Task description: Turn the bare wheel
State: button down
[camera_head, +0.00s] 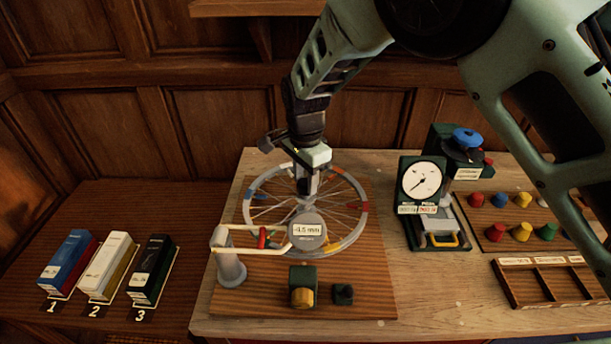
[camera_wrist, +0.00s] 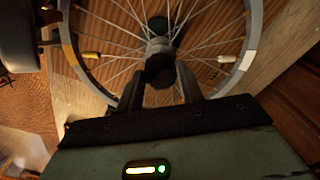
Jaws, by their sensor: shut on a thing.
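A bare spoked wheel (camera_head: 350,240) lies flat on a wooden board, with coloured marks on its grey rim. My gripper (camera_head: 308,188) reaches down from above onto the wheel's centre. In the wrist view, my gripper's fingers (camera_wrist: 160,82) stand either side of a dark knob (camera_wrist: 160,68) at the hub and are shut on it. The wheel's rim (camera_wrist: 255,30) and spokes also show there. A round dial (camera_head: 308,231) reading about 0.5 mm, its sign unclear, sits over the wheel's near edge. It hangs on a pale arm from a grey post (camera_head: 229,260).
A yellow knob on a green block (camera_head: 303,285) and a small dark block (camera_head: 343,294) stand in front of the wheel. A dial gauge stand (camera_head: 422,185), coloured pegs (camera_head: 522,231) and an empty compartment tray (camera_head: 548,283) are right.

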jog(key=shift+w+r+m+p, duration=0.1)
jog(key=shift+m+p, duration=0.35)
jog(key=shift+m, duration=1.75)
jog(key=c, duration=0.9)
grip_release()
notch_tip(320, 180, up, 17)
jog(key=b, duration=0.4)
jog(key=shift+r, duration=0.2)
